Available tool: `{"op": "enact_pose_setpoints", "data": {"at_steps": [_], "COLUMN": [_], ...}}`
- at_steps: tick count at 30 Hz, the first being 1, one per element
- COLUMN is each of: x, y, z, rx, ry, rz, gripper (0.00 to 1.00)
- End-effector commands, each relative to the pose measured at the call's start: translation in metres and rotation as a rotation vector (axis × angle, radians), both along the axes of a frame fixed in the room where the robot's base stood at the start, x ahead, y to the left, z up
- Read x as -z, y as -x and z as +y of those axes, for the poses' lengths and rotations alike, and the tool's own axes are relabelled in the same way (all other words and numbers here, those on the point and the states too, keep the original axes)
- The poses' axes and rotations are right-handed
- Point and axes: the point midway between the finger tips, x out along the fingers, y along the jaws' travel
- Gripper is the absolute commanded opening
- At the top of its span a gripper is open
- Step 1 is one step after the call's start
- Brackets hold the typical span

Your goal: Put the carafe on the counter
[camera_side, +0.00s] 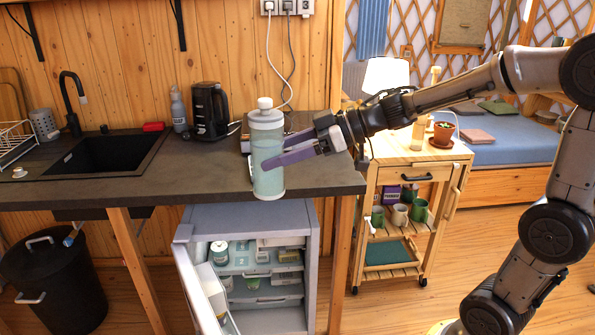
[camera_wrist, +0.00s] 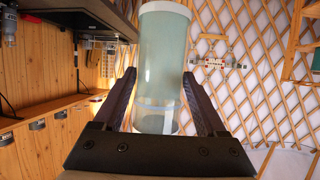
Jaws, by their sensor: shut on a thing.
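The carafe (camera_side: 267,180) is a pale green, see-through cylinder with a white cap, upright in the side view. My gripper (camera_side: 274,152) is shut on its body from the right, one purple-grey finger crossing its middle. In the wrist view the carafe (camera_wrist: 162,50) stands between the two dark fingers (camera_wrist: 160,88). The counter (camera_side: 130,187) is a dark grey top with a sink. The carafe's base shows against the counter's front edge in the side view; I cannot tell whether it touches the counter or hangs in front of it.
A black kettle (camera_side: 209,112) and a grey bottle (camera_side: 178,108) stand at the counter's back. The black sink (camera_side: 100,153) is at left. Below, a small fridge (camera_side: 312,255) stands open. A wooden cart (camera_side: 410,172) is at right. The counter between sink and carafe is clear.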

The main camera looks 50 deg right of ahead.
Motion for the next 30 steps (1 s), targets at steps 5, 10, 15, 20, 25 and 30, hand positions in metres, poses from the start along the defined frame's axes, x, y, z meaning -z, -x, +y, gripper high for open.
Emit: {"op": "enact_pose_setpoints", "data": {"at_steps": [5,10,15,20,25,30], "x": [-0.008,-0.014,-0.018,-0.016,-0.01,-0.004], "y": [-0.025,-0.049,-0.071,-0.082,-0.086,-0.085], "z": [-0.032,-0.072,-0.128,-0.177,-0.218,-0.244], "rx": [0.128,0.276,0.474,0.642,0.782,0.871], "ry": [0.001,0.001,0.0,-0.001,-0.001,-0.002], "rz": [-0.003,-0.003,-0.003,-0.002,-0.003,-0.003], "gripper": [0.02,0.02,0.02,0.02,0.02,0.02]}}
